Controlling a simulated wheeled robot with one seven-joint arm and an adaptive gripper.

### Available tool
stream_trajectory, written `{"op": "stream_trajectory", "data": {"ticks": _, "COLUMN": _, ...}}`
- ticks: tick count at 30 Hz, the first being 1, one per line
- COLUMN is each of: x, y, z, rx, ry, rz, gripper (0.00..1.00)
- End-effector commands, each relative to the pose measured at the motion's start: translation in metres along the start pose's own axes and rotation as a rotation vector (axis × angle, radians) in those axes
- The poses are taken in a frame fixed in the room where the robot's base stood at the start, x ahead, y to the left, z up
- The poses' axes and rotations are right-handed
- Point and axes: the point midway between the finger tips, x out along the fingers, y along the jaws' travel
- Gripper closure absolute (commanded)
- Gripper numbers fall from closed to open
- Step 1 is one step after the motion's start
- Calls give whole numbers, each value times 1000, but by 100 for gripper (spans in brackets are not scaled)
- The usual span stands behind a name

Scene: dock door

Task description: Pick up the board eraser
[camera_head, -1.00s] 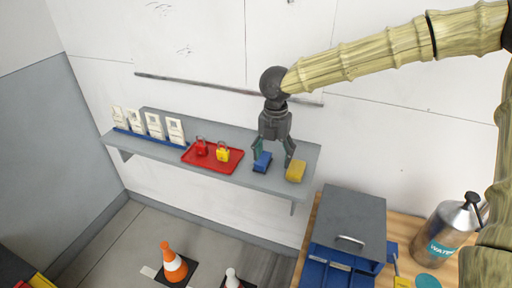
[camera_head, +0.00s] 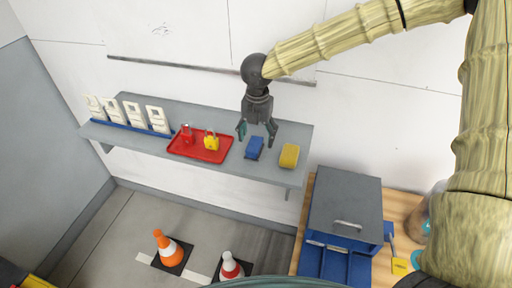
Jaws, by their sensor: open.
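A blue block with a darker lower side, which looks like the board eraser (camera_head: 254,148), lies on the grey wall shelf (camera_head: 215,163), right of the red tray. My gripper (camera_head: 257,137) is open and empty, pointing down. In the picture its fingers hang to either side of the eraser's upper end. Their exact height above the shelf is hard to tell. A yellow sponge-like block (camera_head: 289,155) lies just right of the eraser, near the shelf's right end.
The red tray (camera_head: 218,157) holds a red padlock (camera_head: 187,133) and a yellow padlock (camera_head: 211,141). Several white holders (camera_head: 133,115) stand at the shelf's left. A grey-lidded cabinet (camera_head: 345,205) sits on a wooden bench lower right. Traffic cones (camera_head: 168,247) stand on the floor.

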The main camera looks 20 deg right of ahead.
Motion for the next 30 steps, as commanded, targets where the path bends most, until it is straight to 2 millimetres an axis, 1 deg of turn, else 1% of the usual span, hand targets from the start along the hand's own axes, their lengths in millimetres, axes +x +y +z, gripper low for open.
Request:
{"op": "stream_trajectory", "data": {"ticks": 2, "x": 9, "y": 4, "z": 5, "rx": 0, "ry": 7, "rz": -8, "gripper": 29}}
{"op": "stream_trajectory", "data": {"ticks": 5, "x": 20, "y": 5, "z": 7, "rx": -1, "ry": 11, "rz": -10, "gripper": 29}}
{"op": "stream_trajectory", "data": {"ticks": 12, "x": 42, "y": -1, "z": 2, "rx": 3, "ry": 6, "rz": -6, "gripper": 29}}
{"op": "stream_trajectory", "data": {"ticks": 18, "x": 55, "y": 0, "z": 5, "rx": 3, "ry": 7, "rz": -7, "gripper": 29}}
{"op": "stream_trajectory", "data": {"ticks": 25, "x": 58, "y": 4, "z": 7, "rx": 0, "ry": 9, "rz": -8, "gripper": 29}}
{"op": "stream_trajectory", "data": {"ticks": 26, "x": 58, "y": 4, "z": 7, "rx": 0, "ry": 9, "rz": -8, "gripper": 32}}
{"op": "stream_trajectory", "data": {"ticks": 30, "x": 58, "y": 3, "z": 8, "rx": 2, "ry": 9, "rz": -8, "gripper": 58}}
